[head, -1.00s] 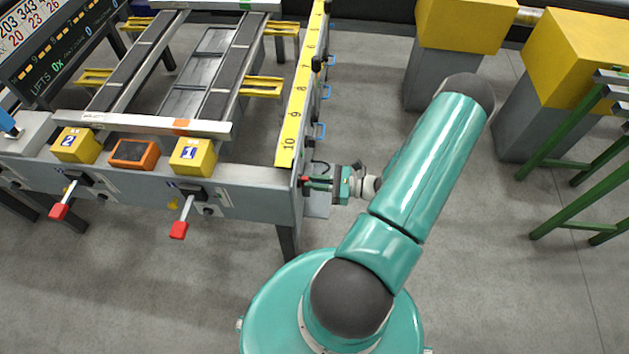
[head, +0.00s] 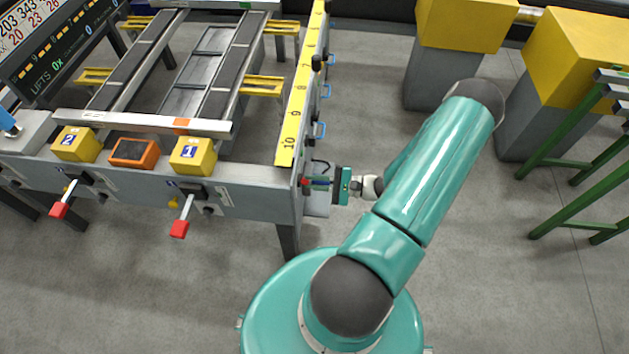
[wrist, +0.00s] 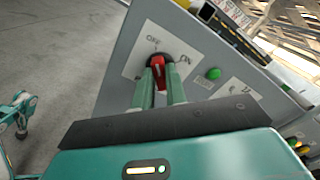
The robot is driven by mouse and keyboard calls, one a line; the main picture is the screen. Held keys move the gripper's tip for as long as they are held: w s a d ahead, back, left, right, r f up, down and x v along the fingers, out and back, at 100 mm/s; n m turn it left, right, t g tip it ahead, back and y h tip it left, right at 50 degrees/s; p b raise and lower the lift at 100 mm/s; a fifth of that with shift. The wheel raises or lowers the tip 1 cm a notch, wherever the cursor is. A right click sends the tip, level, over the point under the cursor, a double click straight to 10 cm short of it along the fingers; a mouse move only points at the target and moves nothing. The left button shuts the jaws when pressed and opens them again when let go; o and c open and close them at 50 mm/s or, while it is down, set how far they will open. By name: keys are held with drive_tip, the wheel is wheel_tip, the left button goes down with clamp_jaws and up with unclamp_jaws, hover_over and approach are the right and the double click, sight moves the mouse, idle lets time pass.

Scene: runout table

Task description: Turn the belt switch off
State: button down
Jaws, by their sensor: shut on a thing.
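The belt switch (wrist: 158,72) is a red handle on a dark round base, on a white plate marked OFF and ON. It is on the end face of the grey table frame. In the wrist view my gripper (wrist: 161,84) has one green finger on each side of the red handle and is shut on it. The handle's top shows between the fingers; which mark it points to is hard to tell. In the head view my gripper (head: 318,184) reaches in from the right, and only a little red of the switch (head: 305,182) shows.
A green button (wrist: 213,73) sits beside the switch plate. Two red-tipped levers (head: 180,229) (head: 59,210) stick out of the table's front. A yellow scale (head: 295,115) runs along its right edge. Yellow-topped blocks (head: 463,25) and a green stand (head: 565,150) are at right.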

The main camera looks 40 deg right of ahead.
drive_tip(key=shift+n, duration=0.3)
drive_tip(key=c, duration=1.4)
unclamp_jaws()
drive_tip(key=shift+c, duration=0.2)
drive_tip(key=shift+s, duration=0.1)
drive_tip(key=v, duration=1.3)
drive_tip(key=shift+s+d, duration=0.2)
drive_tip(key=shift+s, duration=0.1)
